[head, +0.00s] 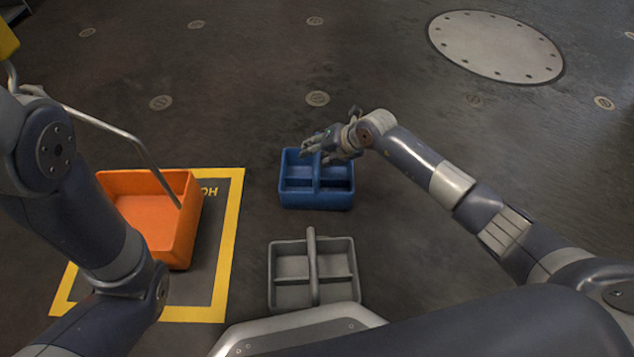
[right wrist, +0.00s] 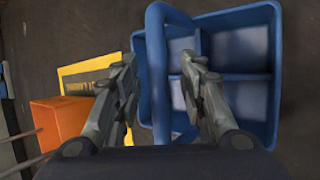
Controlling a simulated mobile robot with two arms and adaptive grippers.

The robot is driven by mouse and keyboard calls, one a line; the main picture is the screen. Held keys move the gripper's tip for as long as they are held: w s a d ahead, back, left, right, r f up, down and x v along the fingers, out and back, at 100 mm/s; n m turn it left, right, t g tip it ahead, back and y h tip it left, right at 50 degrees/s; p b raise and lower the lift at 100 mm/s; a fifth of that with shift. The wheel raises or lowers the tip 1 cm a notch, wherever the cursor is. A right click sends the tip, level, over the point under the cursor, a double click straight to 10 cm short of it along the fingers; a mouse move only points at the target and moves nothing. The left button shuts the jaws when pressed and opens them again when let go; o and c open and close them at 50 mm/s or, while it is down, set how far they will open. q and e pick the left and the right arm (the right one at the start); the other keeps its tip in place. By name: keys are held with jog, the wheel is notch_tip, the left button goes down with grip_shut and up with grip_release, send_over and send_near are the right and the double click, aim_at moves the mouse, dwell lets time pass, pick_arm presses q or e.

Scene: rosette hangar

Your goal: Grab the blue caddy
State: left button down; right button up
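The blue caddy (head: 317,193) stands on the dark floor in the middle of the head view, with open compartments. My right gripper (head: 318,147) is over its far side in the head view and covers part of it. In the right wrist view the caddy (right wrist: 268,58) fills the upper right. Its raised blue handle (right wrist: 157,75) runs between the two fingers of my right gripper (right wrist: 158,73). The fingers are apart, with a gap visible on the right side of the handle.
A grey caddy (head: 290,295) stands nearer to me, just below the blue one. An orange bin (head: 187,235) with a metal bar sits on a yellow-edged mat (head: 232,225) at the left. The floor beyond the blue caddy is clear, with flat round plates.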

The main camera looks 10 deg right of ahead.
grip_shut()
jog(key=shift+r, duration=0.15)
